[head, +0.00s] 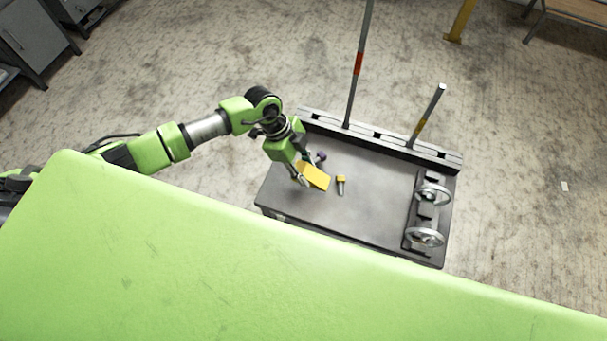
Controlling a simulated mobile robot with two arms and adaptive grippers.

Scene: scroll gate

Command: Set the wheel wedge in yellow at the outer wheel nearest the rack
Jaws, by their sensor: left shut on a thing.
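The yellow wheel wedge (315,176) is in the jaws of my left gripper (303,174), over the left part of the dark table. My left gripper is shut on it. I cannot tell whether the wedge touches the tabletop. Two grey handwheels stand on a dark block at the right end of the table: one farther back (434,194) and one nearer (425,238). The slotted rack (385,138) runs along the table's far edge. My right gripper is not in view.
A yellow-topped peg (341,184) and a small purple item (320,157) lie near the wedge. A tall pole (357,70) and a shorter pole (427,115) rise from the rack. The tabletop (375,205) between peg and handwheels is clear. My green body hides the near side.

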